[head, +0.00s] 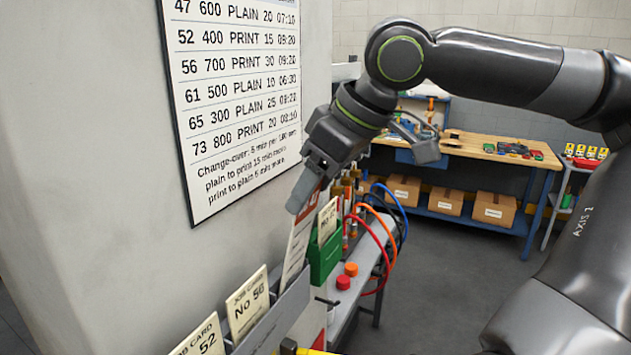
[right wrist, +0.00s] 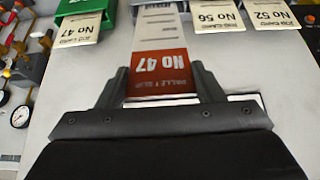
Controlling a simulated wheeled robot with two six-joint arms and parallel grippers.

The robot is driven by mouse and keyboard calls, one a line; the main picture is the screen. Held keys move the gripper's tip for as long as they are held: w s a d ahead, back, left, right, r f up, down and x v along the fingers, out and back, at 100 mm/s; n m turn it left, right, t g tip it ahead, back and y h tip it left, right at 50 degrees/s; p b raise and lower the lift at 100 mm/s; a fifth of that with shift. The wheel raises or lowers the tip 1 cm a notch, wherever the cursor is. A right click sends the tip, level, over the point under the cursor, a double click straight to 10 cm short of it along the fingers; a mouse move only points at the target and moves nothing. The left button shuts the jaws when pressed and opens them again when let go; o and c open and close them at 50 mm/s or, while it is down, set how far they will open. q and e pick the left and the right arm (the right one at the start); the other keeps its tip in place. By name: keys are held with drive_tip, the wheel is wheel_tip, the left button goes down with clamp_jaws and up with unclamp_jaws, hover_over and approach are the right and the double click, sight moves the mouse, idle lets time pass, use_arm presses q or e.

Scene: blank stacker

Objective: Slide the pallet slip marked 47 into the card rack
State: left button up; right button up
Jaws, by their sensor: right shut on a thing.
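The pallet slip marked 47 (right wrist: 162,62) is a white card with a red upper band. My right gripper (head: 307,193) is shut on its red end, one finger at each side edge in the right wrist view (right wrist: 163,88). In the head view the slip (head: 297,245) hangs tilted below the gripper. Its lower end goes behind the front wall of the grey card rack (head: 283,318), between the card 56 and the green holder; how deep it sits is hidden. My left gripper is not in view.
Job cards 56 (head: 248,303) and 52 (head: 205,342) stand in the rack. A green holder (head: 325,258) with a card is close to the slip. A wall with a printed schedule (head: 238,95) is at the left.

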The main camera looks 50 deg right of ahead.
drive_tip(key=shift+f, duration=0.3)
drive_tip(key=o, duration=1.3)
drive_tip(key=p+v, duration=0.1)
drive_tip(key=v, duration=1.6)
drive_tip(key=shift+r, duration=0.25)
